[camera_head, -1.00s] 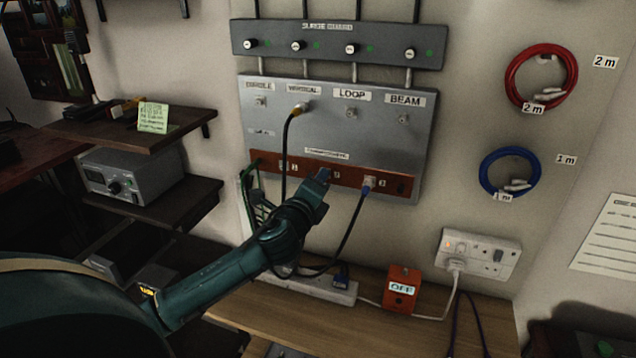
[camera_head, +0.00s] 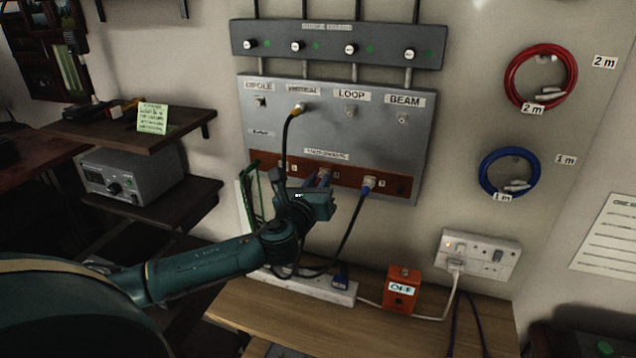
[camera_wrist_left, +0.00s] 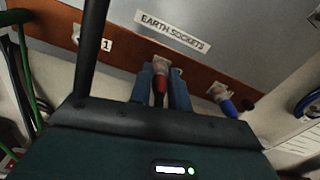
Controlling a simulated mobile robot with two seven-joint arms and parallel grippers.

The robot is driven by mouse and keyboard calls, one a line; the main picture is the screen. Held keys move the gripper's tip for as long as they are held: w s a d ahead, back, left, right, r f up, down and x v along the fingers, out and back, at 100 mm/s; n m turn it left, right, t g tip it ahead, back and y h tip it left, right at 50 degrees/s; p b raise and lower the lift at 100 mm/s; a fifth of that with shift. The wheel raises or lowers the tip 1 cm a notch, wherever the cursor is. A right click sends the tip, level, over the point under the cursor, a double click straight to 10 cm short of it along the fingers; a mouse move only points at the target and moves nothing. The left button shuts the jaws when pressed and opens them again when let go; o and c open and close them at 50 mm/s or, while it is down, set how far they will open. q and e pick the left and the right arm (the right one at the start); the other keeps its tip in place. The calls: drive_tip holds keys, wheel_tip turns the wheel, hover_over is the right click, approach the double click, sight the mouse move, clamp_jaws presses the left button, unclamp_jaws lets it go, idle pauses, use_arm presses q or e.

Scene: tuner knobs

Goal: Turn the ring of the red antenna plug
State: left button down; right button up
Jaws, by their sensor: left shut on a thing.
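The red antenna plug (camera_wrist_left: 160,82) shows in the wrist view, seated in a socket on the red-brown strip under the "EARTH SOCKETS" label. Its pale metal front end (camera_wrist_left: 161,65) meets the socket. My left gripper (camera_wrist_left: 163,80) is shut on the plug, with a blue-grey finger on each side. In the head view my left gripper (camera_head: 323,180) is at the middle of the strip, and its fingers and body largely hide the plug. How far the ring is turned cannot be told. My right gripper is not in view.
A blue plug (camera_head: 367,187) with a dark cable sits in the socket to the right, close to my gripper. A yellow-ended plug (camera_head: 299,110) hangs its black cable down left of my gripper. An orange box (camera_head: 402,289) stands on the wooden bench (camera_head: 290,322) below.

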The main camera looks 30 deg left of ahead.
use_arm(q)
drive_tip(key=shift+f+m, duration=0.1)
drive_tip(key=shift+m, duration=0.8)
drive_tip(key=c, duration=1.3)
unclamp_jaws()
drive_tip(key=b+v, duration=0.2)
drive_tip(key=v, duration=1.1)
drive_tip(key=shift+s, duration=0.15)
